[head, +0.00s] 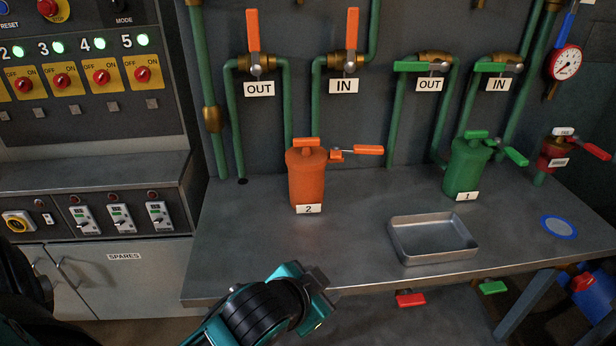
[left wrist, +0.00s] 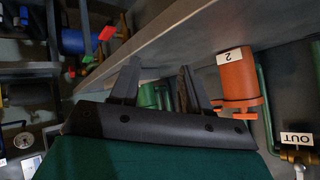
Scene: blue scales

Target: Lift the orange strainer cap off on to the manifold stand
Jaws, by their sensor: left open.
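The orange strainer (head: 307,184) stands upright on the grey bench, with a label "2" low on its front. Its orange cap (head: 306,154), with a bar handle on top, sits on the body. In the left wrist view the strainer (left wrist: 238,78) appears upside down, right of the fingers, with its cap (left wrist: 236,104) lowest. My left gripper (head: 322,287) is near the bench's front edge, in front of the strainer and apart from it. Its fingers, also in the left wrist view (left wrist: 160,72), are open with nothing held. My right gripper is not in view.
The grey bench top (head: 250,255) has free room left of the strainer. A metal tray (head: 402,248) lies to the right, with a green strainer (head: 464,170) behind it. An orange-handled valve (head: 354,149) projects beside the orange cap. Green pipes rise behind.

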